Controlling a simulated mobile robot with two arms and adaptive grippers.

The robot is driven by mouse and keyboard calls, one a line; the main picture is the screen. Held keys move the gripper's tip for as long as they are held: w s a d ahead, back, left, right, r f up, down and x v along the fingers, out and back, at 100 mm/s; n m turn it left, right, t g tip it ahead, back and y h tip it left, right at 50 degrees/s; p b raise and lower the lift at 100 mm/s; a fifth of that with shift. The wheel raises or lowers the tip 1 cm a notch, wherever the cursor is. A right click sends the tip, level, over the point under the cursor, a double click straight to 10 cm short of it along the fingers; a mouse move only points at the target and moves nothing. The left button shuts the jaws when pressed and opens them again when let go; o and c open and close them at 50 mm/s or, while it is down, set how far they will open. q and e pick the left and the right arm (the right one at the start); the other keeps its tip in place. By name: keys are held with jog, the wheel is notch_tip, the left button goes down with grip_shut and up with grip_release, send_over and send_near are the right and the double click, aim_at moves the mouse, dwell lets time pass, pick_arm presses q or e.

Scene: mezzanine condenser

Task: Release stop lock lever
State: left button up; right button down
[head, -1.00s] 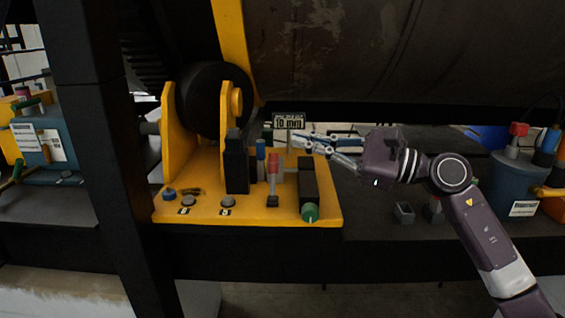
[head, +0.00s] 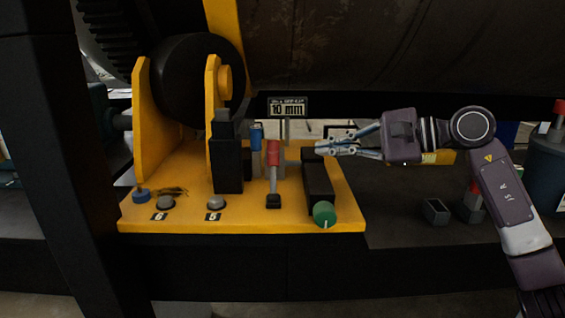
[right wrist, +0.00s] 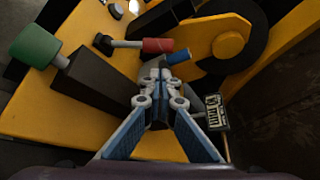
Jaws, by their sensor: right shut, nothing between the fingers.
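A lever with a red grip (head: 273,153) stands upright on the yellow base plate (head: 180,215); in the right wrist view its red grip (right wrist: 158,45) lies ahead of my fingertips. A blue-topped lever (head: 256,136) stands just behind it, also in the right wrist view (right wrist: 179,57). I cannot tell which one is the stop lock lever. My right gripper (head: 322,148) is shut and empty, to the right of both levers, above the black block with the green knob (head: 324,214). In the right wrist view its fingertips (right wrist: 157,74) point toward the levers. My left gripper is out of view.
A black post (head: 228,160) stands left of the levers. A "10 mm" sign (head: 287,108) is behind them. A black roller (head: 195,85) sits between yellow brackets under the large drum (head: 400,50). Numbered buttons (head: 216,202) are at the front left.

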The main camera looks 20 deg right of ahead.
aim_at(273, 167)
jog(key=shift+w+f, duration=0.25)
jog(key=shift+w, duration=0.05)
jog(key=shift+s+r, duration=0.15)
jog(key=shift+s, duration=0.15)
jog(key=shift+w+a, duration=0.15)
jog(key=shift+a, duration=0.05)
jog(key=p+x, duration=0.4)
jog(key=x, duration=0.4)
jog(key=shift+w+a+p, duration=0.1)
jog(key=shift+w+p, duration=0.05)
jog(key=shift+p, duration=0.15)
jog(key=shift+w+a+f, duration=0.4)
jog(key=shift+w, duration=0.05)
